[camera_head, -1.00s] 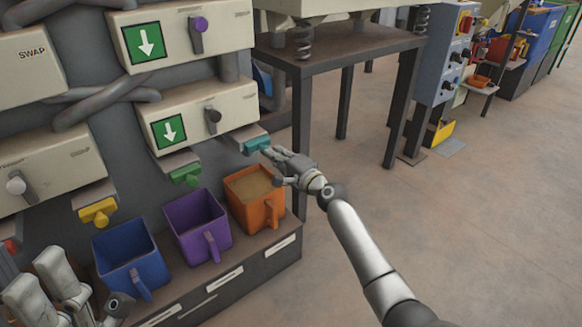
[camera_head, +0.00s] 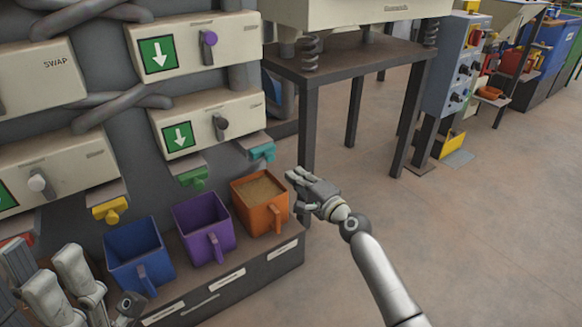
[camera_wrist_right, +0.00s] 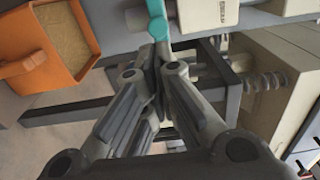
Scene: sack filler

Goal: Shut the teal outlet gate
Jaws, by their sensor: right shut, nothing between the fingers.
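The teal outlet gate (camera_head: 262,152) sits at the right end of the row of outlets, under the lower cream box. It also shows at the top of the right wrist view (camera_wrist_right: 158,28), just beyond my fingertips. My right gripper (camera_head: 293,176) is shut and empty, to the right of the teal gate and a little below it, apart from it in the head view. An orange bin (camera_head: 262,208) filled with tan material stands below the teal gate. My left gripper (camera_head: 60,285) is at the lower left; its finger state is unclear.
A green gate (camera_head: 193,178) and a yellow gate (camera_head: 110,210) are left of the teal one. A purple bin (camera_head: 203,228) and a blue bin (camera_head: 138,256) stand beside the orange bin. A dark metal stand (camera_head: 306,140) is behind my right gripper. The floor at right is open.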

